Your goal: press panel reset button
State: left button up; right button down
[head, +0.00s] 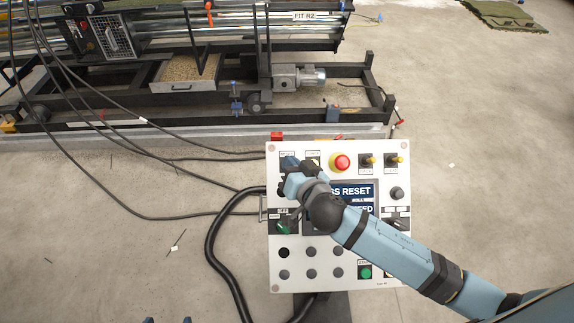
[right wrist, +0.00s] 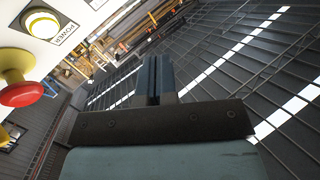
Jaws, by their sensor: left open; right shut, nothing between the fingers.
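The control panel (head: 330,262) is a pale upright board with a screen (head: 362,192) that reads in part "SS RESET". My right gripper (head: 289,163) is shut and empty at the panel's upper left and covers what lies under the left top label. I cannot pick out the reset button; contact is unclear. In the right wrist view the closed fingers (right wrist: 154,78) show, with a white button (right wrist: 41,24) labelled POWER at upper left. Two blue tips of my open left gripper (head: 167,320) show at the bottom edge, away from the panel.
A red mushroom button (head: 342,162) sits right of my right gripper. Yellow-handled switches (head: 367,160), a green button (head: 365,272) and several dark knobs are also on the panel. A black hose (head: 212,245) and cables lie left. A machine frame (head: 200,115) stands behind; right floor is mostly clear.

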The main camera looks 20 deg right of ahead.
jog(key=w+f+b, duration=0.2)
jog(key=w+d+f+b, duration=0.1)
jog(key=w+f+b, duration=0.1)
jog(key=f, duration=0.1)
jog(key=shift+w+d+f, duration=0.1)
jog(key=shift+w+f, duration=0.05)
jog(key=shift+f, duration=0.2)
jog(key=shift+w+d+f, duration=0.1)
jog(key=shift+w+f, duration=0.15)
jog(key=shift+w, duration=0.05)
jog(key=shift+w+b, duration=0.1)
jog(key=shift+b, duration=0.2)
dwell(1.0)
jog(key=shift+w+d+f+b, duration=0.1)
jog(key=shift+w+f+b, duration=0.15)
jog(key=shift+f+b, duration=0.1)
